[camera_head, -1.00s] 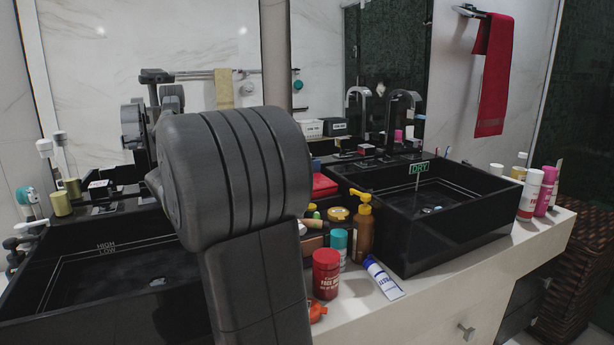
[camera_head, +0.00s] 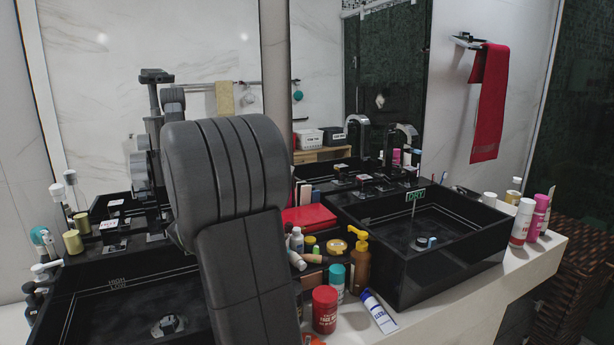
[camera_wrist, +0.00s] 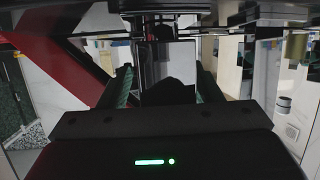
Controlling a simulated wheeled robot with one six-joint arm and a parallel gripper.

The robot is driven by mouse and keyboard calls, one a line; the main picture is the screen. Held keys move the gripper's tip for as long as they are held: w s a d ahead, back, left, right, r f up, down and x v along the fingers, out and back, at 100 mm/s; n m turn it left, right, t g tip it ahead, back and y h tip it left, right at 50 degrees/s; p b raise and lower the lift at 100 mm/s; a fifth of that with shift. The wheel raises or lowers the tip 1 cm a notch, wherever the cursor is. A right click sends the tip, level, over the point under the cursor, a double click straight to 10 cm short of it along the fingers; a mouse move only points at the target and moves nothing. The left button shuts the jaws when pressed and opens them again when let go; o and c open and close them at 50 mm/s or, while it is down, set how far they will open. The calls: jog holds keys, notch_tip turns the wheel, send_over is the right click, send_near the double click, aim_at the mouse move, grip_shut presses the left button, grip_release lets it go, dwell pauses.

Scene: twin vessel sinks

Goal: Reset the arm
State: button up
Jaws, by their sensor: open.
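My arm (camera_head: 235,200) rises through the left middle of the head view, with its thick grey ribbed link in front of the left sink and mirror. My gripper (camera_wrist: 166,78) does not show clearly in the head view. In the wrist view, its dark body with a green light is at the bottom. Its two fingers with green inner pads stand apart, and I see nothing held between them. The wrist picture is dark and cluttered around the fingers.
A black left sink (camera_head: 95,320) and black right sink (camera_head: 455,245) stand on the white counter (camera_head: 430,315). Between them are a red box (camera_head: 308,217), an amber pump bottle (camera_head: 361,265), a red jar (camera_head: 325,310) and a tube (camera_head: 379,312). A red towel (camera_head: 489,100) hangs at right.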

jog(key=shift+s+r+n+g+y+p, duration=0.25)
jog(key=shift+n+g+y+p, duration=0.3)
jog(key=shift+p, duration=2.35)
jog(key=shift+a+f+n+y+p, duration=0.1)
jog(key=shift+f+n+y+p, duration=0.15)
jog(key=shift+p, duration=0.5)
jog(key=shift+s+g, duration=0.15)
jog(key=shift+g, duration=0.1)
